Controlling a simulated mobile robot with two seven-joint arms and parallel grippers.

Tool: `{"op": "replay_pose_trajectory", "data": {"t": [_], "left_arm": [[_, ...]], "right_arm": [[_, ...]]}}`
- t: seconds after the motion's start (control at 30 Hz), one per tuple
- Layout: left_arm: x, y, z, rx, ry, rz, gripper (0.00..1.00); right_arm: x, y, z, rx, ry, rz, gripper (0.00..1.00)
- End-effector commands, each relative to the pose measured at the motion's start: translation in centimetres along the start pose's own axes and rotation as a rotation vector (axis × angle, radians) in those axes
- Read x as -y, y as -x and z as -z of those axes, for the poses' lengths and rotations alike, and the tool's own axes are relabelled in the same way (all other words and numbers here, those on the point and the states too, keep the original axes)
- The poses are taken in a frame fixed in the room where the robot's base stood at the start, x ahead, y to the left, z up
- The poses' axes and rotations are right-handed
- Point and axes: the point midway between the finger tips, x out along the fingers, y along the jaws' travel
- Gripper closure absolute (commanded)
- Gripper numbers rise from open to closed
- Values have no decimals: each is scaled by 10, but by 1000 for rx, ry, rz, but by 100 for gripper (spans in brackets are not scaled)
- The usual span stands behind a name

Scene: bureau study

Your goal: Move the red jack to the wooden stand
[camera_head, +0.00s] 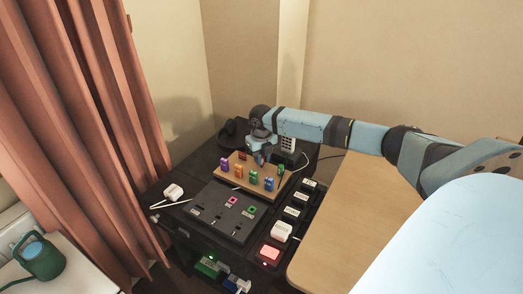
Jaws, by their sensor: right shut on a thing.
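The wooden stand (234,181) is a tan board on the dark desk, with several coloured jacks along its front edge: purple, orange, green and blue. A green one (281,170) is at its right end. My right gripper (260,160) points down over the back part of the stand. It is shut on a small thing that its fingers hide. A small dark red patch (242,155) shows left of the gripper at the stand's back; I cannot tell whether it is the red jack. My left gripper is not in view.
A dark panel (208,219) with pink and green squares lies in front of the stand. To the right is a row of labelled modules, with a white block (281,232) and a lit red button (269,254). A white adapter (173,191) sits at left.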

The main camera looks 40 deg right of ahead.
Motion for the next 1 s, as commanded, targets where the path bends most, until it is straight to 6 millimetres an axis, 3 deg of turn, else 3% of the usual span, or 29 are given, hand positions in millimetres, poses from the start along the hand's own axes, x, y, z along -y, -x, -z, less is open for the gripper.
{"op": "replay_pose_trajectory", "data": {"t": [1.0], "left_arm": [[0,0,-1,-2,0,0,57]], "right_arm": [[0,-11,0,0,0,0,100]]}}
